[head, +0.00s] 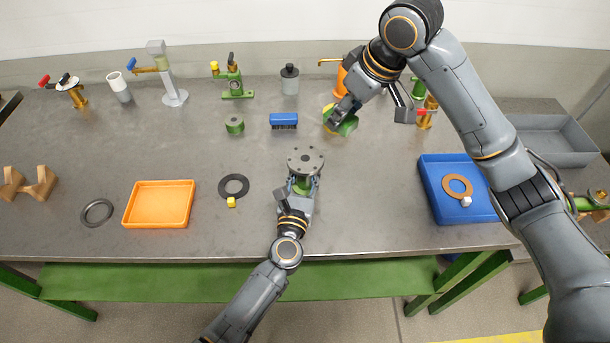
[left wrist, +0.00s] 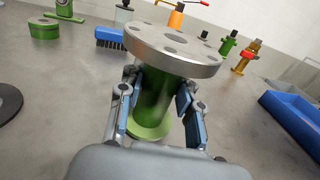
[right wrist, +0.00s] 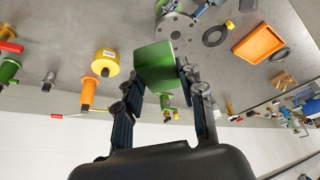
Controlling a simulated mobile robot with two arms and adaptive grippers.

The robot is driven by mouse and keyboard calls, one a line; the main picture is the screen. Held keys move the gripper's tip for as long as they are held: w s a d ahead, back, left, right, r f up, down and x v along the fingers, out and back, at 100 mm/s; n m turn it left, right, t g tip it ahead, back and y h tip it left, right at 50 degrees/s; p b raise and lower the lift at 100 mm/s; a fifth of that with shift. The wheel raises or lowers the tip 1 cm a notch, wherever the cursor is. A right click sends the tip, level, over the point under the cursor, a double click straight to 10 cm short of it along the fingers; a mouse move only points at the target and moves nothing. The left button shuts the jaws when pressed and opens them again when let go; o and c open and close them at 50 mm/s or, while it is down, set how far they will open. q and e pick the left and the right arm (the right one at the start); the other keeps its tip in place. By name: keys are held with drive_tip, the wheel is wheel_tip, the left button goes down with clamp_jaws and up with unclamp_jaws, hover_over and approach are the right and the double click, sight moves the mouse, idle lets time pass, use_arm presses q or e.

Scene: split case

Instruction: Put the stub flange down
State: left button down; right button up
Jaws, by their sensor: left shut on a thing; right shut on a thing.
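The stub flange (head: 305,160) is a green pipe stub with a grey bolt-holed disc on top. It stands upright at the middle front of the table. My left gripper (head: 301,184) is shut around its green neck; the left wrist view shows the disc (left wrist: 172,50) above the fingers and the green neck (left wrist: 153,100) between them. Whether its foot touches the table, I cannot tell. My right gripper (head: 342,113) is at the back middle, shut on a green block-like part (head: 348,126), which also shows between its fingers in the right wrist view (right wrist: 155,65).
A black ring (head: 233,186) with a yellow cube and an orange tray (head: 160,204) lie left of the stub flange. A blue brush (head: 283,120) and green cylinder (head: 234,125) lie behind. A blue tray (head: 429,190) is right. Table between flange and blue tray is clear.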

use_arm(q)
drive_tip(key=shift+w+f, duration=0.1)
drive_tip(key=shift+f, duration=0.15)
use_arm(e)
drive_tip(key=shift+f, duration=0.2)
use_arm(q)
drive_tip(key=c, duration=0.9)
unclamp_jaws()
use_arm(e)
drive_tip(key=shift+r, duration=0.15)
